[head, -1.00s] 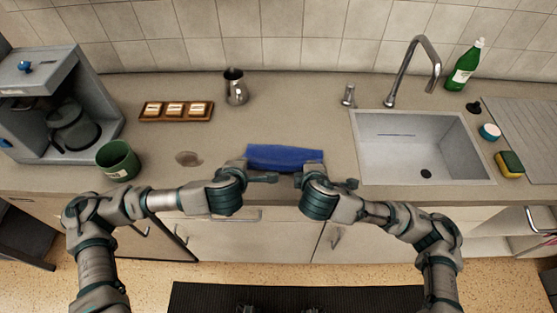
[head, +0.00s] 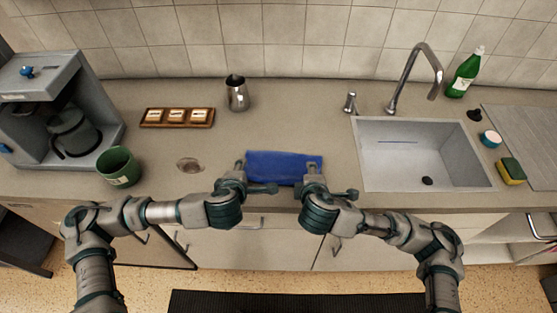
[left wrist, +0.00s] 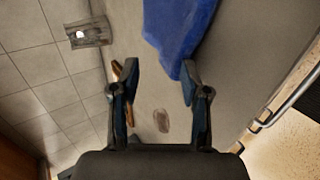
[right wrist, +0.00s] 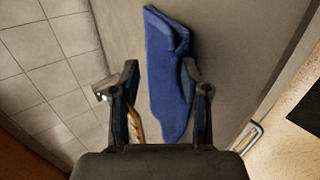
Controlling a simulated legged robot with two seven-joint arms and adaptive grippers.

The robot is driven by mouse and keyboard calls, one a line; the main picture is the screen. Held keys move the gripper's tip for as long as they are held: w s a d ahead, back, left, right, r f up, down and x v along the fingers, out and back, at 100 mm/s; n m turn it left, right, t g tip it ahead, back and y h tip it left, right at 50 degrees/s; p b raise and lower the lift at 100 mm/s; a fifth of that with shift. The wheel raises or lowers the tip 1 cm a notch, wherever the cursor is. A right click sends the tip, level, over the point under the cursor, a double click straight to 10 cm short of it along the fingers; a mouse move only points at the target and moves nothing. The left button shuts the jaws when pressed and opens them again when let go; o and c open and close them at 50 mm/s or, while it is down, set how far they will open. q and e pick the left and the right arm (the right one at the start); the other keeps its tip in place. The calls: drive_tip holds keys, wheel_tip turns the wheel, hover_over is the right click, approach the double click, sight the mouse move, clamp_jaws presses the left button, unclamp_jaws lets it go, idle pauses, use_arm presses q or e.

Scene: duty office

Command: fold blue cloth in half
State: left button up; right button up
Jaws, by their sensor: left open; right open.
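The blue cloth (head: 284,167) lies on the counter near its front edge, left of the sink. In the right wrist view the cloth (right wrist: 166,80) shows a raised or doubled edge along one side; how the layers lie is unclear. My left gripper (head: 253,177) is open at the cloth's left end. In the left wrist view a cloth corner (left wrist: 178,50) reaches close to one fingertip. My right gripper (head: 326,180) is open at the cloth's right end. In the right wrist view the cloth shows between its fingers, and I cannot tell whether they touch it.
A green mug (head: 118,167) and coffee machine (head: 50,110) stand at left. A wooden tray (head: 150,124) and metal pitcher (head: 237,95) are behind. The sink (head: 425,180) is at right, with a sponge (head: 511,170) and green bottle (head: 464,75) beyond. Counter behind the cloth is clear.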

use_arm(q)
drive_tip(key=r, duration=0.1)
drive_tip(key=s+r, duration=0.1)
drive_tip(key=shift+a+r, duration=0.15)
drive_tip(key=shift+r, duration=0.2)
use_arm(e)
drive_tip(key=r, duration=0.1)
drive_tip(key=s+r, duration=0.1)
drive_tip(key=shift+a+r, duration=0.2)
drive_tip(key=shift+r, duration=0.15)
use_arm(q)
drive_tip(key=s+r, duration=0.5)
drive_tip(key=r, duration=0.1)
drive_tip(key=shift+d, duration=0.2)
use_arm(e)
drive_tip(key=s+r, duration=0.5)
drive_tip(key=r, duration=0.1)
drive_tip(key=shift+d, duration=0.25)
use_arm(q)
drive_tip(key=shift+a, duration=0.1)
use_arm(e)
drive_tip(key=shift+a, duration=0.1)
